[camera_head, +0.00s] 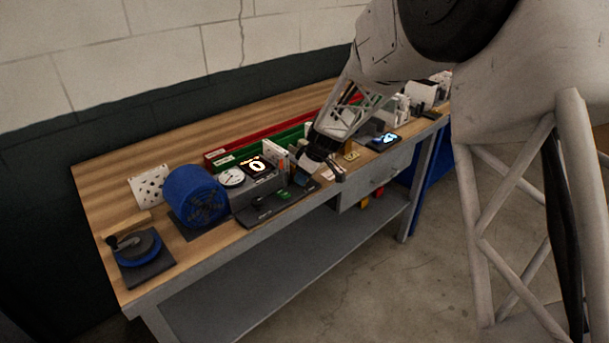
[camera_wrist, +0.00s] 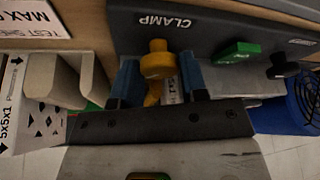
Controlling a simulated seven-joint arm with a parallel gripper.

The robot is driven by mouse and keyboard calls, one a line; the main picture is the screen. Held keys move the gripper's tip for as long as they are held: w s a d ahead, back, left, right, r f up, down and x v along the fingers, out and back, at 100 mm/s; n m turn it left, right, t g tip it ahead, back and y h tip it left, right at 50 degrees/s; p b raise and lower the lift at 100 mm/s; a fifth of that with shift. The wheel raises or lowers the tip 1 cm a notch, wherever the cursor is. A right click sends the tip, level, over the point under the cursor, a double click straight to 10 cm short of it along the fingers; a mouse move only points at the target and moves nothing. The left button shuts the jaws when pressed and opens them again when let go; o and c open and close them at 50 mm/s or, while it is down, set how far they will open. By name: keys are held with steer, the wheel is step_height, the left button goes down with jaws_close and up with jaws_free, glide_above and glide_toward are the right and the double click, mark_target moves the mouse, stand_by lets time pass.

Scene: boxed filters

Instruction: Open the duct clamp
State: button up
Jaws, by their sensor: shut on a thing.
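The yellow duct clamp knob (camera_wrist: 157,62) stands on a dark grey panel (camera_wrist: 215,35) next to the printed word CLAMP, which appears upside down in the wrist view. My gripper (camera_wrist: 160,82) has its two blue fingers on either side of the yellow part and is shut on it. A small white label shows between the fingers. The contact itself is partly hidden by the fingers. In the head view my gripper (camera_head: 325,168) is at the front edge of the bench, at the right end of the dark panel (camera_head: 270,205), and the knob is hidden there.
A green switch (camera_wrist: 236,52) and a black knob (camera_wrist: 282,66) sit along the panel. A blue round fan unit (camera_head: 195,196) stands to the left. Boxes and green and red trays (camera_head: 225,155) are behind. The bench's back left surface is clear.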

stand_by(0.4)
steer(key=o, duration=0.9)
steer(key=shift+m, duration=0.3)
steer(key=shift+s+a+m+t+h, duration=0.1)
steer(key=shift+m+t+h, duration=0.2)
steer(key=shift+m, duration=0.7)
steer(key=shift+s+m+t+h, duration=0.1)
steer(key=shift+m+t, duration=0.3)
steer(key=shift+m, duration=0.6)
steer(key=shift+m+t+h, duration=0.4)
steer(key=shift+m, duration=0.8)
steer(key=shift+m+h, duration=0.3)
steer(key=shift+m, duration=0.6)
